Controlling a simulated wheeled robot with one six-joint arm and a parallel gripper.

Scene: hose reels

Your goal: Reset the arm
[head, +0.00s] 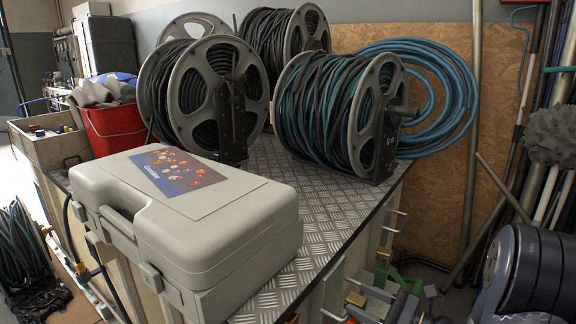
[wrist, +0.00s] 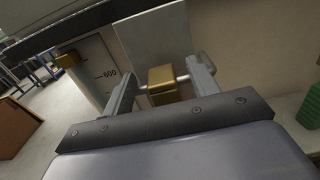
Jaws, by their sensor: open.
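My gripper (wrist: 164,80) shows in the wrist view with its two grey fingers spread apart and a dark crossbar behind them. It is open. A brass-coloured block (wrist: 162,88) appears between the fingers, in front of a pale cabinet side; I cannot tell whether the fingers touch it. In the head view, dark rounded links of my arm show at the lower right, beside the workbench (head: 338,205). I cannot clearly make out the gripper's fingers there.
A grey case (head: 235,215) lies on the workbench's metal top. Hose reels (head: 365,115) stand behind it. A red bucket (head: 112,130) is at the left. Handles (head: 398,215) jut from the bench's right side. Poles (head: 471,120) lean along the right wall.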

